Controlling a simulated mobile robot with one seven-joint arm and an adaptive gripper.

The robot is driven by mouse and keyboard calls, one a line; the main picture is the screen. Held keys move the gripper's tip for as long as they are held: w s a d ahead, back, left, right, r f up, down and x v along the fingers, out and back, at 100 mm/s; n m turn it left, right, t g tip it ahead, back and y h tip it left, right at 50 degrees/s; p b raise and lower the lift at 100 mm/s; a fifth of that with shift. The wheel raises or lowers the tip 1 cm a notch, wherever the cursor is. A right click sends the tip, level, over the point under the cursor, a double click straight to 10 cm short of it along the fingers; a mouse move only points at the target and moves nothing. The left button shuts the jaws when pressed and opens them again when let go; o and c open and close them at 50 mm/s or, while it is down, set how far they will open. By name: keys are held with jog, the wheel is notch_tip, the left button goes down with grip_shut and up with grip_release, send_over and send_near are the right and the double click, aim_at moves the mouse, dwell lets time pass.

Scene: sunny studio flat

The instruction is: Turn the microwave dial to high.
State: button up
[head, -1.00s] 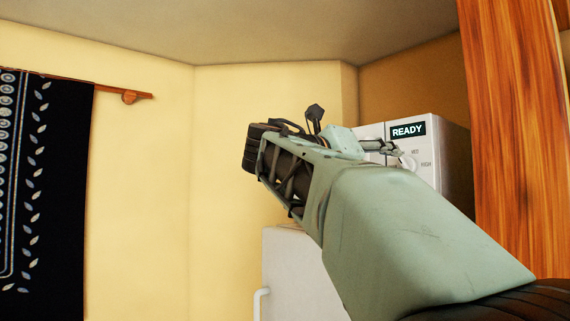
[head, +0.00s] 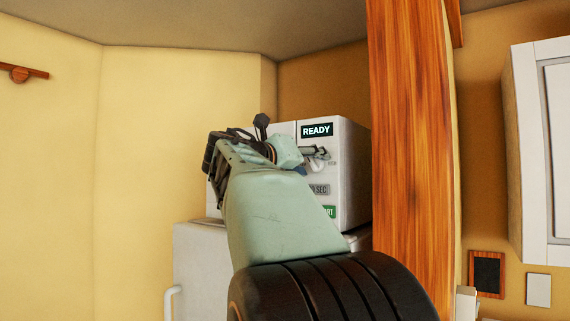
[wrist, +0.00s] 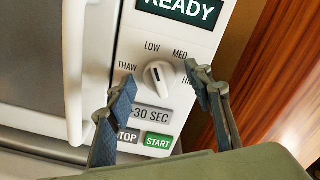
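The white microwave (head: 348,190) stands in the corner, its display reading READY; my arm hides much of its front in the head view. Its round white dial (wrist: 158,78) is clear in the wrist view, with THAW, LOW, MED and a partly hidden HIGH label around it. The dark mark on the dial points up and slightly left, near LOW. My gripper (wrist: 160,75) is open and empty, one finger left of the dial and one right. The fingers seem apart from the dial; their exact distance to it is unclear. In the head view my gripper (head: 316,152) overlaps the control panel.
The +30 SEC key (wrist: 150,113), STOP key (wrist: 128,136) and green START key (wrist: 158,142) sit below the dial. A white door handle (wrist: 75,70) is left of the panel. A wooden post (head: 412,140) stands close right of the microwave. A white fridge (head: 200,255) is below.

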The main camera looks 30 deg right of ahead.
jog(key=c, duration=1.1)
jog(key=shift+o, duration=0.2)
jog(key=m, duration=0.4)
jog(key=shift+m, duration=0.4)
jog(key=m+b, duration=0.1)
jog(key=m, duration=0.4)
jog(key=shift+f, duration=0.1)
jog(key=m+b, duration=0.1)
jog(key=m, duration=0.3)
jog(key=m+b, duration=0.1)
jog(key=m, duration=0.2)
jog(key=shift+m+b, duration=0.3)
jog(key=shift+b, duration=0.05)
jog(key=m+b, duration=0.2)
jog(key=m, duration=0.4)
jog(key=shift+m, duration=0.4)
